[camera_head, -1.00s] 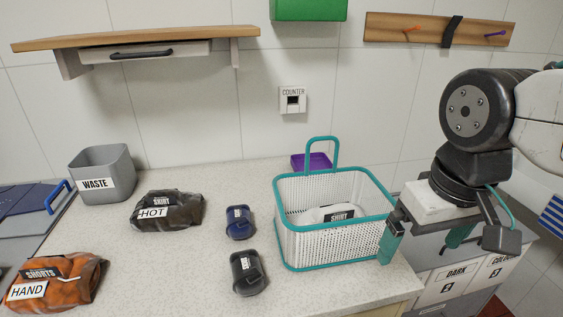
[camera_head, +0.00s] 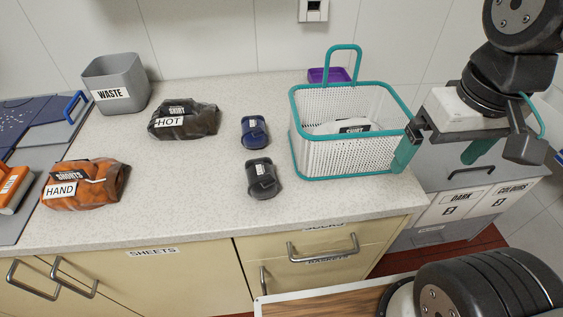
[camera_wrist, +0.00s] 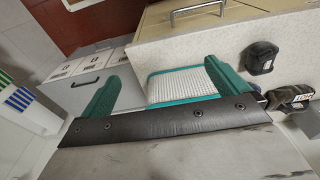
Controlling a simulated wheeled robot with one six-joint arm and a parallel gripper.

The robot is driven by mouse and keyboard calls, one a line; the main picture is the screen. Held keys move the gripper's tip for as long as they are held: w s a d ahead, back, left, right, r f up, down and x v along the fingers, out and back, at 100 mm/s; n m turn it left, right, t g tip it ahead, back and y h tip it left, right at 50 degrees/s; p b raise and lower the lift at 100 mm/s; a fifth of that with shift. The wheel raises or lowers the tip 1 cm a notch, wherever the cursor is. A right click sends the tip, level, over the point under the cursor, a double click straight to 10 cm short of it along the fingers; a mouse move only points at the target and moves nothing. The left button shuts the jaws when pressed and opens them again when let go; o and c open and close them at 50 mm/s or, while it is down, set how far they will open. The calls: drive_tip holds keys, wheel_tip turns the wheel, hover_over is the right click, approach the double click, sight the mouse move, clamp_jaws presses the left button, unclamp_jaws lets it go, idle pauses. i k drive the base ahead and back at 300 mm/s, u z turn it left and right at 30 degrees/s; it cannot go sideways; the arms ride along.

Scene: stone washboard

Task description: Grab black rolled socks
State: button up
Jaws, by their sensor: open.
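The black rolled socks (camera_head: 262,180) lie on the counter, left of the basket and nearer the front edge than a navy blue roll (camera_head: 255,132). A dark roll, seemingly the black socks, shows at the right in the wrist view (camera_wrist: 260,57). My gripper (camera_head: 443,150) is open and empty, with its teal fingers spread at the basket's right side, well right of the socks. Its fingers also show in the wrist view (camera_wrist: 162,86), with nothing held between them.
A white and teal basket (camera_head: 343,155) holding a white shirt bundle stands between my gripper and the socks. A dark HOT bundle (camera_head: 190,119), a grey WASTE bin (camera_head: 117,82) and an orange HAND bundle (camera_head: 95,186) are left. Counter in front of the socks is clear.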

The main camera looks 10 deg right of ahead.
sight(263, 184)
drive_tip(key=u, duration=3)
drive_tip(key=k, duration=1.5)
drive_tip(key=z, duration=1.75)
